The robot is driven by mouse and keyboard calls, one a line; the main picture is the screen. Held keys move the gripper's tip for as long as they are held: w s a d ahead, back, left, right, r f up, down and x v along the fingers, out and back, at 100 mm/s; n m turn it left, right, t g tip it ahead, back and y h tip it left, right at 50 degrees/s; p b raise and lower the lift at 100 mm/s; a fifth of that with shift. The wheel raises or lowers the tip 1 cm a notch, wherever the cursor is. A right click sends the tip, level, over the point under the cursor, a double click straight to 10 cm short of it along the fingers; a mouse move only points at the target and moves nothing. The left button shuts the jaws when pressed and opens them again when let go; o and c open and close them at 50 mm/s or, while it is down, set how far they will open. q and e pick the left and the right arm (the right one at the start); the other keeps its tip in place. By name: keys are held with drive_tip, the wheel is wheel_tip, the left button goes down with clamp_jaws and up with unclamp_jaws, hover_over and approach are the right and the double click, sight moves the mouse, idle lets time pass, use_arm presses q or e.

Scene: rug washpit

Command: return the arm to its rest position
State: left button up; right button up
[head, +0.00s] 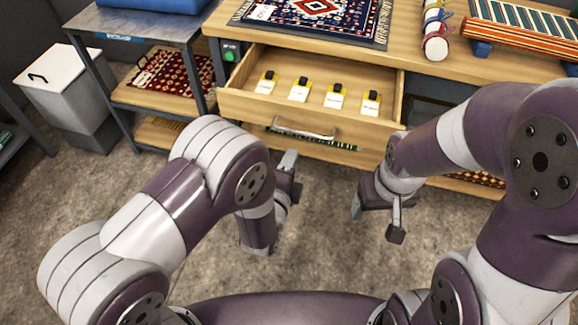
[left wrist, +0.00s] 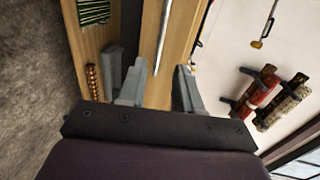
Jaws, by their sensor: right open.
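My left gripper (head: 290,178) hangs in front of the bench, below the open drawer (head: 310,125). In the left wrist view its two fingers (left wrist: 157,88) stand apart with nothing between them. My right gripper (head: 378,219) hangs over the floor to the right of it, with its fingers apart and empty. Both arms are bent at the elbow. Neither gripper visibly touches anything in the head view.
A patterned rug (head: 312,12) lies on top. A shelf unit (head: 140,30) and a white bin (head: 65,80) stand left. The floor (head: 320,250) between my arms is clear.

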idle(0.4)
use_arm(q)
drive_tip(key=s+a+f+n+g+y, duration=0.2)
drive_tip(key=s+f+n+g, duration=0.4)
drive_tip(key=f+n+g, duration=0.15)
drive_tip(key=s+a+r+n+g+y, duration=0.3)
drive_tip(key=s+a+r+n+g, duration=0.45)
drive_tip(key=s+a+n, duration=0.45)
drive_tip(key=w+a+r+n+t, duration=0.2)
drive_tip(key=w+a+r, duration=0.2)
drive_tip(key=a+r, duration=0.15)
wheel_tip(320, 180, up, 14)
drive_tip(key=p, duration=1.5)
drive_tip(key=shift+s+a+r, duration=0.15)
drive_tip(key=shift+a+r, duration=0.1)
drive_tip(key=shift+a, duration=0.1)
idle(2.6)
